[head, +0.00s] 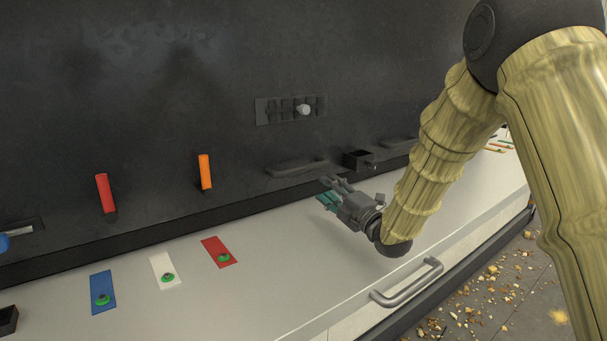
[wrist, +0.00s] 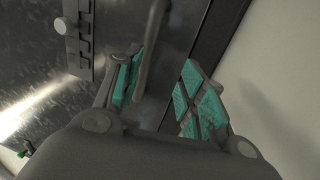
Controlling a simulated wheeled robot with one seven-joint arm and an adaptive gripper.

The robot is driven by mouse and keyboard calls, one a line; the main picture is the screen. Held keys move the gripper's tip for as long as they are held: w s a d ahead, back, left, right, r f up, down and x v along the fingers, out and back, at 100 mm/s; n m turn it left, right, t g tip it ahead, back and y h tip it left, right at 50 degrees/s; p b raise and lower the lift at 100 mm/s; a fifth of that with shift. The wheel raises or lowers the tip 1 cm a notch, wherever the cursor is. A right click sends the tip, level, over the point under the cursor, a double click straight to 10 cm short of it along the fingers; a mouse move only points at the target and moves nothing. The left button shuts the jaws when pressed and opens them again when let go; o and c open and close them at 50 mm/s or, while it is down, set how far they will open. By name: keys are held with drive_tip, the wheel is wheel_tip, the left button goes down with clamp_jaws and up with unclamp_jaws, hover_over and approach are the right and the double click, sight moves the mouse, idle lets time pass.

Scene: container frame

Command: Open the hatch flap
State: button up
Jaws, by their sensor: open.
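The dark upright panel (head: 190,80) carries a grey bar handle (head: 297,167) low on its face. I cannot make out a separate flap outline, so I cannot tell which part is the hatch flap. My gripper (head: 328,191) is open just in front of and below this handle, above the pale counter. In the wrist view, the bar handle (wrist: 152,50) reaches into the gap between the teal finger pads of my gripper (wrist: 165,85), closer to the left finger. I cannot tell whether it touches. A slotted latch plate (head: 275,110) with a pale knob (head: 305,109) sits above the handle.
The pale counter (head: 300,245) has blue (head: 103,280), white (head: 160,258) and red (head: 215,245) plates with green pieces. Red (head: 105,193) and orange (head: 205,172) handles stick out at left. A small black box (head: 358,160) is right of the handle. A grey drawer handle (head: 408,285) is in front.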

sight(307, 169)
drive_tip(key=w+a+r+p, duration=0.2)
drive_tip(key=a+r+p, duration=0.2)
drive_tip(key=a+r, duration=0.2)
drive_tip(key=w+f, duration=0.1)
drive_tip(key=w, duration=0.1)
drive_tip(key=w+f, duration=0.1)
drive_tip(key=w, duration=0.1)
drive_tip(key=w+a+f, duration=0.1)
drive_tip(key=w, duration=0.1)
drive_tip(key=shift+w+f, duration=0.15)
drive_tip(key=shift+f, duration=0.05)
drive_tip(key=shift+s+r, duration=0.2)
drive_tip(key=shift+s, duration=0.1)
drive_tip(key=shift+s+d+r, duration=0.1)
drive_tip(key=shift+s+r, duration=0.5)
drive_tip(key=shift+s, duration=0.25)
drive_tip(key=c, duration=0.6)
drive_tip(key=shift+s+d+r+y, duration=0.1)
drive_tip(key=shift+r+y, duration=0.1)
drive_tip(key=shift+y, duration=0.1)
clamp_jaws()
drive_tip(key=shift+w+f, duration=0.2)
drive_tip(key=shift+w, duration=0.2)
